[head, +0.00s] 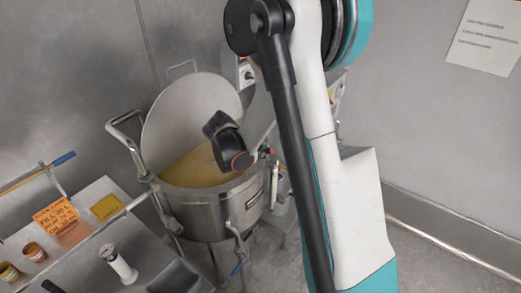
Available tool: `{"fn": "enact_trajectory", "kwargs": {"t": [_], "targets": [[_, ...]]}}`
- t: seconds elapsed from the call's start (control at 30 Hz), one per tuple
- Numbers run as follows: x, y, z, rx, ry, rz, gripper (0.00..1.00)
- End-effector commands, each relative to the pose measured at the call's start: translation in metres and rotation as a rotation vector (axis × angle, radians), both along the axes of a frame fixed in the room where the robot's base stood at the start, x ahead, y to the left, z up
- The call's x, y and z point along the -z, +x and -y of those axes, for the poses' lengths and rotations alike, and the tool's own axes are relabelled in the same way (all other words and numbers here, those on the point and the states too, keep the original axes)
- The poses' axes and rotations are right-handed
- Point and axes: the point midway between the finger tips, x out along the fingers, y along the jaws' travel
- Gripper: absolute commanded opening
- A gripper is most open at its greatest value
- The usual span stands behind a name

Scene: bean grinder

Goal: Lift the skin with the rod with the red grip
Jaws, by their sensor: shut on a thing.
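A steel kettle (213,210) stands left of the middle, holding a yellow mass (197,168). Whether a skin lies on it is too small to tell. My gripper (231,148) is a dark shape over the right part of the kettle's mouth, partly turned away; its fingertips do not show clearly. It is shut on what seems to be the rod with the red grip. A small red part (268,152) shows just right of it at the rim, perhaps that grip. The rod's shaft and tip are not visible, so I cannot tell whether it touches the yellow mass.
A round grey lid (185,108) stands raised behind the kettle. A bent handle (122,121) sticks out left. A steel worktop (92,235) at lower left bears small jars (34,251) and an orange note (56,216). A blue-ended rod (62,159) rests behind it. My arm covers the middle right.

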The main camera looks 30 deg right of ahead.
Motion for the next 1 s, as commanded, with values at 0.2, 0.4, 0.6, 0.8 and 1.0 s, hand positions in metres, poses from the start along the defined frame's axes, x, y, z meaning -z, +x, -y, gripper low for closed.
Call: {"fn": "enact_trajectory", "kwargs": {"t": [0.2, 0.4, 0.6, 0.8, 1.0], "targets": [[0.017, 0.000, 0.000, 0.000, 0.000, 0.000, 0.00], [0.026, 0.000, 0.000, 0.000, 0.000, 0.000, 0.00], [0.030, 0.000, 0.000, 0.000, 0.000, 0.000, 0.00], [0.030, 0.000, 0.000, 0.000, 0.000, 0.000, 0.00], [0.030, 0.000, 0.000, 0.000, 0.000, 0.000, 0.00]]}}
